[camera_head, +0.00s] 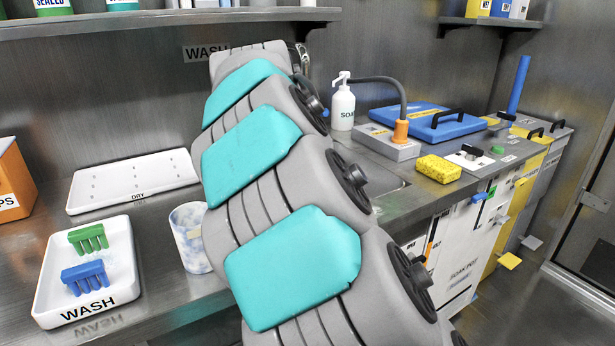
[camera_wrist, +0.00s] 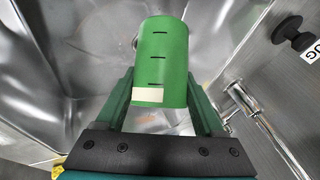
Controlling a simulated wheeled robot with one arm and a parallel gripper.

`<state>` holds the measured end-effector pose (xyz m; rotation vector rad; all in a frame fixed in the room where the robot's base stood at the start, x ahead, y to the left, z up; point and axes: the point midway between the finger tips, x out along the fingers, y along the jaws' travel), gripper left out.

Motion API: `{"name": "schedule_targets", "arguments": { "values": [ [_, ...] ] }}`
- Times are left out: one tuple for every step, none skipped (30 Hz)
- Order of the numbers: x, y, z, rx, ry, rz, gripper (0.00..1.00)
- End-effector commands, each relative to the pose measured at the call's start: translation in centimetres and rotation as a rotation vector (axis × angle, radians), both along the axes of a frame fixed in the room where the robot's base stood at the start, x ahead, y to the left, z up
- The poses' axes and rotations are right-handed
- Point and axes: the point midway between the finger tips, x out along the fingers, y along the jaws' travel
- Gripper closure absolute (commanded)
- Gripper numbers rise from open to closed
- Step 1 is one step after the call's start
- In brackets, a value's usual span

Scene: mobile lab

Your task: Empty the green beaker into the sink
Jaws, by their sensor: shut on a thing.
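The green beaker (camera_wrist: 163,62) shows in the wrist view as a green cylinder with black marks and a pale label. My gripper (camera_wrist: 161,95) is shut on it, one finger on each side. Shiny metal walls of the sink (camera_wrist: 65,60) appear behind and around the beaker. I cannot tell how far the beaker is tilted or whether liquid is in it. In the head view my arm hides the gripper, the beaker and most of the sink; only part of a sink edge (camera_head: 392,184) shows right of the arm.
A metal tap (camera_wrist: 240,97) is close right of the beaker. Left of my arm stand a mottled cup (camera_head: 190,238), the WASH tray (camera_head: 112,300) with green and blue racks, and the DRY tray (camera_head: 110,180). A soap bottle (camera_head: 343,105) and yellow sponge (camera_head: 438,168) are to the right.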

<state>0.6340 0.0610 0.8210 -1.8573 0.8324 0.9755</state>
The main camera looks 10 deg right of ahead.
Motion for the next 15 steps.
{"name": "schedule_targets", "arguments": {
  "values": [
    [0.0, -0.1, 0.1, 0.032, -0.002, 0.0, 0.84],
    [0.0, -0.2, 0.2, 0.052, -0.003, 0.0, 0.84],
    [0.0, -0.2, 0.3, 0.078, -0.006, 0.0, 0.84],
    [0.0, -0.3, 0.4, 0.097, -0.007, 0.0, 0.84],
    [-0.1, -0.4, 0.5, 0.117, -0.009, -0.001, 0.84],
    [-0.1, -0.5, 0.6, 0.143, -0.012, 0.001, 0.84],
    [0.0, -0.4, 0.7, 0.163, -0.013, 0.001, 0.84],
    [0.0, -0.5, 0.7, 0.181, -0.014, 0.001, 0.84],
    [0.0, -0.5, 0.8, 0.207, -0.016, 0.0, 0.84],
    [0.0, -0.5, 0.9, 0.228, -0.017, 0.0, 0.84],
    [-0.1, -0.5, 0.9, 0.247, -0.019, 0.0, 0.84],
    [-0.1, -0.6, 1.0, 0.272, -0.02, -0.001, 0.84],
    [-0.1, -0.6, 1.1, 0.291, -0.022, 0.0, 0.84],
    [-0.1, -0.6, 1.2, 0.312, -0.023, -0.001, 0.84],
    [-0.1, -0.7, 1.3, 0.338, -0.026, -0.001, 0.84]
  ]
}}
